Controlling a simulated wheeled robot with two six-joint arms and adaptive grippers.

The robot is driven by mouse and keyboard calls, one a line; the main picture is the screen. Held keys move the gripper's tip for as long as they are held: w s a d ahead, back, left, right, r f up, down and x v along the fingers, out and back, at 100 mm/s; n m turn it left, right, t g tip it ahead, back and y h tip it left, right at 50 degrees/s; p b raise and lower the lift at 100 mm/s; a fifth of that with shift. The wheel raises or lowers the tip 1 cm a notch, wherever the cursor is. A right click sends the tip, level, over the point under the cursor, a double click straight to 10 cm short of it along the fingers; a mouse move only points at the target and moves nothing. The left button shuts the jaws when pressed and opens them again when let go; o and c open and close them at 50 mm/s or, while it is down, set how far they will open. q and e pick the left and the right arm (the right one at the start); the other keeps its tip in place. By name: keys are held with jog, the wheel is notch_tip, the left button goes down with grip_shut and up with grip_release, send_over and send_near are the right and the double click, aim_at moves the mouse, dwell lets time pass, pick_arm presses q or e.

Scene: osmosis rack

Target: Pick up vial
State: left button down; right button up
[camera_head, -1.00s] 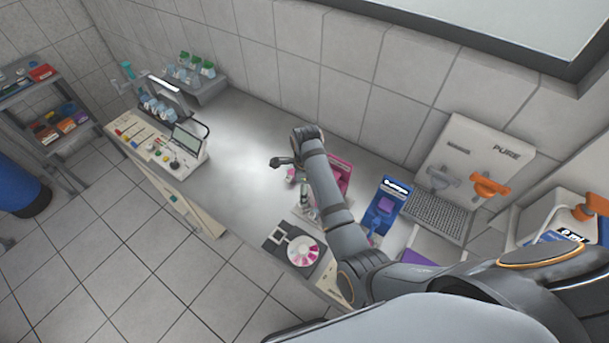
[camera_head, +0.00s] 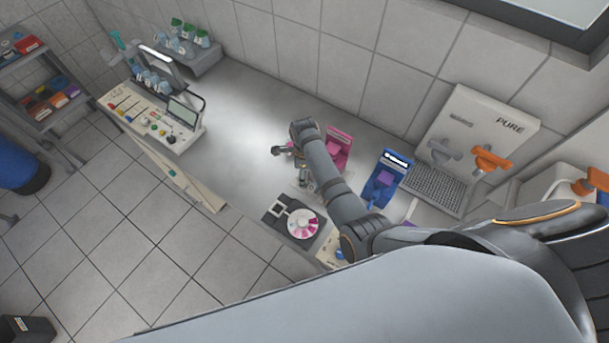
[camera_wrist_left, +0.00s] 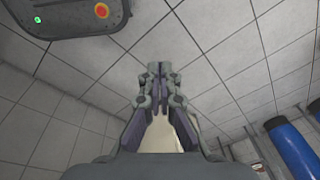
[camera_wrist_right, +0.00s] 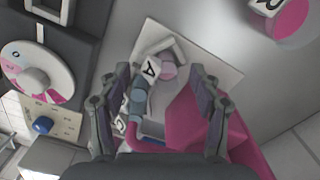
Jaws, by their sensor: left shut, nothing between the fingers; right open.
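Between the open fingers of my right gripper (camera_wrist_right: 160,75), in the right wrist view, is a small cluster with a white tag marked A (camera_wrist_right: 150,68) and a grey-blue cylinder (camera_wrist_right: 138,100). I cannot tell for sure which part is a vial. They are on or over a pale square plate (camera_wrist_right: 212,66). A pink holder (camera_wrist_right: 205,128) is beside them on the right. A pink and white lettered container (camera_wrist_right: 290,18) is apart at top right. In the head view, my right gripper (camera_head: 280,150) is low over the bench. My left gripper (camera_wrist_left: 158,68) is shut and empty, pointing over floor tiles.
A disc with pink segments (camera_head: 302,224) lies near the bench front. The pink stand (camera_head: 338,146) and a blue stand (camera_head: 386,180) are beside my right arm. A PURE dispenser (camera_head: 485,122) stands at the wall. The bench left of the gripper is clear up to a console (camera_head: 160,120).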

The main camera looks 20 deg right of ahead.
jog(key=shift+f, duration=0.45)
jog(key=shift+w+f, duration=0.1)
jog(key=shift+f, duration=0.15)
jog(key=c, duration=0.9)
pick_arm(q)
jog(key=shift+s+f, duration=0.1)
jog(key=shift+s, duration=0.85)
pick_arm(e)
jog(key=shift+c, duration=0.3)
jog(key=shift+r, duration=0.1)
